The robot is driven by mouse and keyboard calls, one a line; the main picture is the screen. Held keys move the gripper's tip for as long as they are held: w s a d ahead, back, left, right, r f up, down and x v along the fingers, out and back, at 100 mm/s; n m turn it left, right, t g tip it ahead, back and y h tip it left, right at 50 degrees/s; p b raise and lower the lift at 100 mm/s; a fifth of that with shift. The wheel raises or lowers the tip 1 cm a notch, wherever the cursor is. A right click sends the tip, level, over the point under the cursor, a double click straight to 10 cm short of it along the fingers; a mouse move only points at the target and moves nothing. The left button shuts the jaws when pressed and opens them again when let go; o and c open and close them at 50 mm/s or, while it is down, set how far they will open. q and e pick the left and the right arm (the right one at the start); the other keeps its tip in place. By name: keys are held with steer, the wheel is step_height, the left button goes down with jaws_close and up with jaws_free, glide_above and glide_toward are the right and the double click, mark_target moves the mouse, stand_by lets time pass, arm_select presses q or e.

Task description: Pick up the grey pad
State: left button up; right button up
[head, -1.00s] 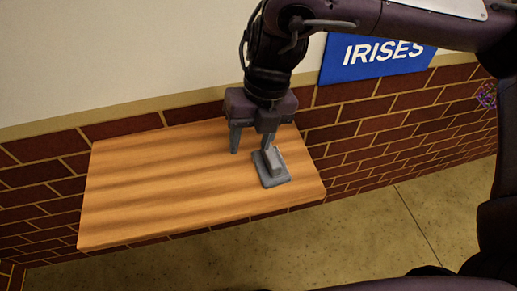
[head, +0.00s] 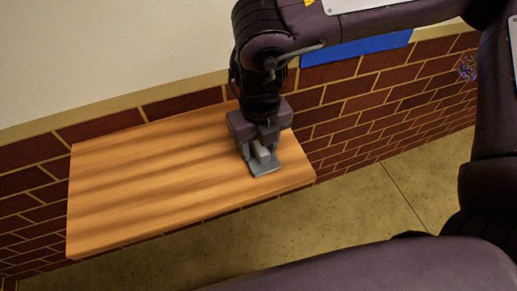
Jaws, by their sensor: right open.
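The grey pad (head: 266,167) lies on the wooden shelf near its right end. It has a flat base with a raised block on top. My right gripper (head: 260,155) points down right over the pad, with its fingers at the raised block. The jaws are open, and the fingers partly hide the block. I cannot tell whether either finger touches the pad. My left gripper is not in the head view.
The wooden shelf (head: 150,185) is bare to the left of the pad. A brick wall (head: 375,120) stands behind it, with a blue sign (head: 358,48) partly hidden by my right arm. Open floor (head: 350,210) lies in front and to the right.

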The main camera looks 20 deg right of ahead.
jaws_close()
steer(key=shift+r, duration=0.15)
